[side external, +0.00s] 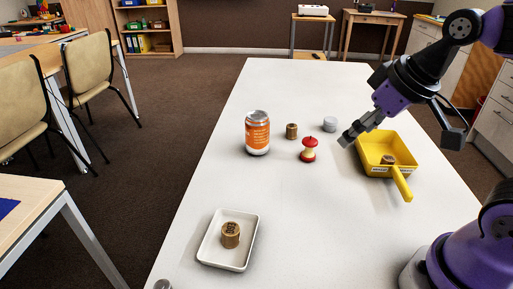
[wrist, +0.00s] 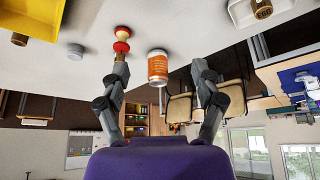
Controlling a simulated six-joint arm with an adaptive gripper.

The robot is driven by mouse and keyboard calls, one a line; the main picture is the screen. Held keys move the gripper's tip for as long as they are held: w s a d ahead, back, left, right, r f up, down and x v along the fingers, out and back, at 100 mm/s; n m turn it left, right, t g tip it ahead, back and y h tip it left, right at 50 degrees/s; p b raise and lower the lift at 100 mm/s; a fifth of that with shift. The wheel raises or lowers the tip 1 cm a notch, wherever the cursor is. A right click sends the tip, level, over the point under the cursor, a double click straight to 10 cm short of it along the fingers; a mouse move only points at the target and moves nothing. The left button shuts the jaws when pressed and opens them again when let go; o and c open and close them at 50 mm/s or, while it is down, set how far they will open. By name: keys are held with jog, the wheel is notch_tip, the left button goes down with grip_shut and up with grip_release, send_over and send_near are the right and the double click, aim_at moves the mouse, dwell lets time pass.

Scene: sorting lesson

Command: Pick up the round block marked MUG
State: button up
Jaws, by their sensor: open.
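Three round wooden blocks are in view. One block (side external: 231,235) stands in a white tray; its dark letters, seen in the wrist view (wrist: 264,11), look like EGG. A second block (side external: 291,131) stands on the table right of the can; its marking is unreadable. A third block (side external: 388,160) lies in the yellow dustpan and shows in the wrist view (wrist: 20,39); its letters are too small to read. I cannot tell which is marked MUG. My gripper (side external: 350,137) is open and empty above the table, left of the dustpan; its spread fingers show in the wrist view (wrist: 158,68).
The yellow dustpan (side external: 404,187) has its handle toward the front. An orange can (side external: 257,134), a red-ended apple core (side external: 309,150) and a grey round piece (side external: 330,124) stand mid-table. The white tray (side external: 211,254) is at the front left. The table between tray and dustpan is clear.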

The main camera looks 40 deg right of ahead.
jog(key=w+d+r, duration=0.2)
jog(key=w, duration=0.5)
jog(key=g, duration=0.1)
send_near(294, 126)
jog(key=x, duration=0.4)
jog(key=shift+w+a, duration=0.15)
jog(key=shift+w, duration=0.15)
jog(key=x, duration=0.6)
jog(key=shift+s+f, duration=0.15)
jog(key=shift+s, duration=0.1)
jog(key=c, duration=1)
